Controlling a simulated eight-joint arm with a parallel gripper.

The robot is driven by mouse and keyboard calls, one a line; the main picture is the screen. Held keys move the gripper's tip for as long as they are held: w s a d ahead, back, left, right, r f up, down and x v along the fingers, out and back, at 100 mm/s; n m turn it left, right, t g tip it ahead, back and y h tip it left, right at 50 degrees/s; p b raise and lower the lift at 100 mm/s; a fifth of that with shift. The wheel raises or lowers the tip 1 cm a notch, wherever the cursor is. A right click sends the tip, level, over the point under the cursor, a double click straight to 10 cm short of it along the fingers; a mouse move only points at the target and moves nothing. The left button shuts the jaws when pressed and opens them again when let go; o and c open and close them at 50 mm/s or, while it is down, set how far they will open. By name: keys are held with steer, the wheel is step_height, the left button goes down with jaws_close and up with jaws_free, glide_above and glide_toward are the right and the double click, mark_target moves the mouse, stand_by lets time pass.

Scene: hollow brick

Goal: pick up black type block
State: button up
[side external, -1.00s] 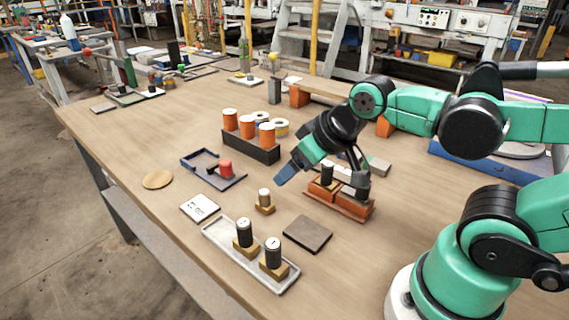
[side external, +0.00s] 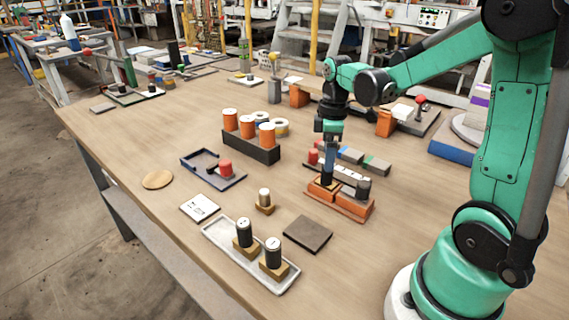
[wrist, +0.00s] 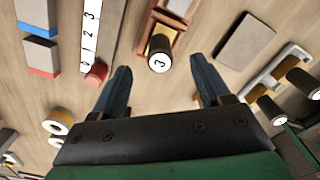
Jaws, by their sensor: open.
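In the wrist view this black block (wrist: 160,58) shows a pale top marked 3. A second dark block (side external: 363,188) stands on the tray's right part. My gripper (side external: 329,158) points down just above the first black block. In the wrist view my gripper (wrist: 161,70) is open and empty, its two blue fingers on either side of the block's line. Contact with the block cannot be made out.
A pale tray (side external: 220,241) at the front holds two more black cylinders, (side external: 244,231) and (side external: 273,252), on wooden bases. A dark rack (side external: 250,148) with orange cylinders stands left of my gripper. A numbered strip (wrist: 87,35) and a red cylinder (wrist: 96,74) lie beside the orange-brown tray.

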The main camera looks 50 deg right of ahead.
mark_target(327, 178)
steer(key=shift+f, duration=2.7)
jaws_close()
